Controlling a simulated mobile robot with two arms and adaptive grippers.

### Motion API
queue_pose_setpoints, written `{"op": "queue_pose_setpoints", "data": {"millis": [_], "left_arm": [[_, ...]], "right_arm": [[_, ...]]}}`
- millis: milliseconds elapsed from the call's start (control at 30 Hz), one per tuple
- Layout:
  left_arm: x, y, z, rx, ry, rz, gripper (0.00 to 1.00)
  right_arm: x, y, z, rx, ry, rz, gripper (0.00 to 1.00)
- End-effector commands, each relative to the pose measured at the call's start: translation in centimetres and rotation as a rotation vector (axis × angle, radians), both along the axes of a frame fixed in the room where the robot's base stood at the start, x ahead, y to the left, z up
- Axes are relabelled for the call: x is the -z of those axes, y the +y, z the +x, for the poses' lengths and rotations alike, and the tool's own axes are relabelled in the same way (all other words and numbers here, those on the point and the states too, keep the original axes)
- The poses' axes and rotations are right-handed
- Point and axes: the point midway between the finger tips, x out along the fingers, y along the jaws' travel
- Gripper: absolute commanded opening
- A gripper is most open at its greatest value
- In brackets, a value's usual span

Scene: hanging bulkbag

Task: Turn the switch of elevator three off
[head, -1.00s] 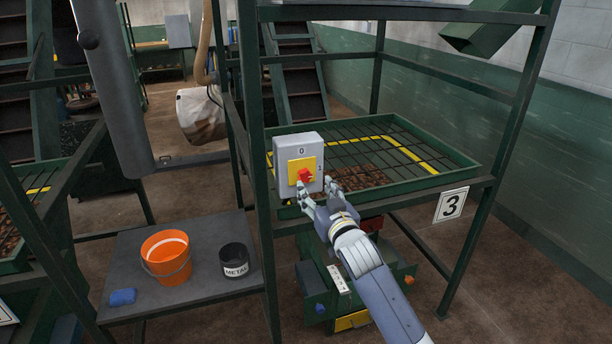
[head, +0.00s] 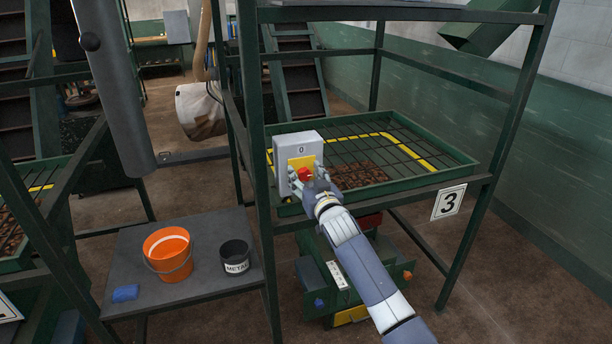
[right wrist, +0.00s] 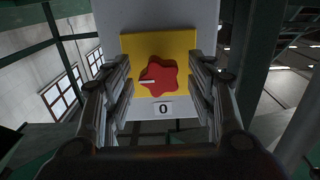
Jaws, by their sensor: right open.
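The switch box (head: 300,144) of elevator three is grey with a yellow plate (head: 303,162) and a red knob (head: 304,174). It is fixed to the green frame, above left of the sign "3" (head: 448,202). In the right wrist view the star-shaped red knob (right wrist: 158,77) has a white mark pointing left, away from the "0" label (right wrist: 163,108) below it. My right gripper (head: 303,181) is open at the knob. Its fingers stand on both sides of the knob with visible gaps, so it is not gripped. My left gripper is not in view.
A green grated tray (head: 400,150) lies behind the box. A low grey table (head: 205,250) at left holds an orange bucket (head: 168,254), a dark METAL pot (head: 236,260) and a blue item (head: 125,293). Green posts (head: 255,150) stand close to the box.

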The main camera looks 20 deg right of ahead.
Motion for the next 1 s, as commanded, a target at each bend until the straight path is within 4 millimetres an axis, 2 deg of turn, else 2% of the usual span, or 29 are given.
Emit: {"op": "queue_pose_setpoints", "data": {"millis": [33, 67, 233, 267, 667, 1000], "left_arm": [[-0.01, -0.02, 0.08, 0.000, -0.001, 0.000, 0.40], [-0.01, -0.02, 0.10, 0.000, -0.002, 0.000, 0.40], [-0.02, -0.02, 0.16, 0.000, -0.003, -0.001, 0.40], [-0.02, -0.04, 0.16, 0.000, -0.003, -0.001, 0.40], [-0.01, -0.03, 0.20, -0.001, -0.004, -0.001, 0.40], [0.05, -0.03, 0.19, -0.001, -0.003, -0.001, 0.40]], "right_arm": [[0.00, 0.01, -0.01, 0.000, 0.000, 0.000, 0.52], [0.00, 0.01, -0.01, 0.000, 0.000, 0.000, 0.47], [0.01, 0.01, -0.02, 0.000, 0.000, 0.000, 0.09], [0.00, 0.01, -0.02, 0.000, 0.000, 0.000, 0.07], [0.00, 0.04, -0.02, -0.001, -0.002, -0.050, 0.07], [-0.02, 0.09, -0.01, 0.000, -0.011, -0.291, 0.07]]}}
